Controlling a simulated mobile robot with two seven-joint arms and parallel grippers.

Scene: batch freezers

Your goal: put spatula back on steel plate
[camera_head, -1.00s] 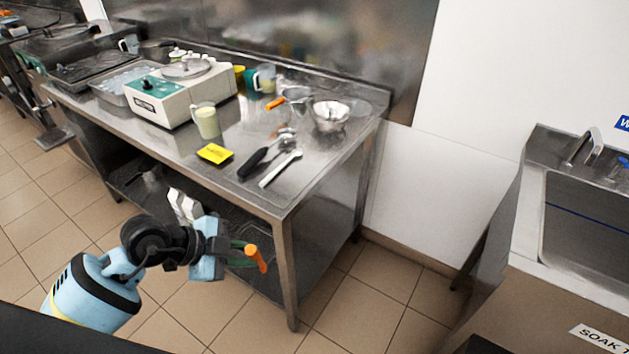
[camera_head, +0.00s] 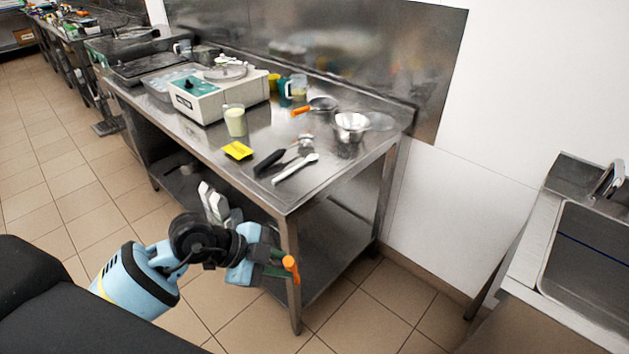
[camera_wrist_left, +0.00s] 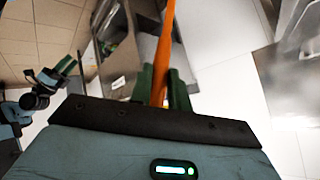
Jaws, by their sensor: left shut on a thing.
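My left gripper (camera_head: 280,268) is shut on an orange-handled spatula in front of the steel table's near right leg, below the tabletop. In the head view only the spatula's orange end (camera_head: 291,265) shows. In the left wrist view its orange handle (camera_wrist_left: 163,45) stands between the dark green fingers (camera_wrist_left: 160,88); its far end is out of frame. The steel tabletop (camera_head: 330,165) is up and behind the gripper. I cannot pick out a separate steel plate with certainty. A blue arm with a green-fingered gripper (camera_wrist_left: 66,66), seemingly my right one, shows small in the left wrist view.
On the table are a white spatula-like tool (camera_head: 296,168), a black-handled scoop (camera_head: 270,161), a yellow note (camera_head: 238,150), a steel bowl (camera_head: 350,127), an orange-handled pan (camera_head: 322,104), a jug (camera_head: 235,121) and a white machine (camera_head: 215,95). A sink (camera_head: 590,265) stands right.

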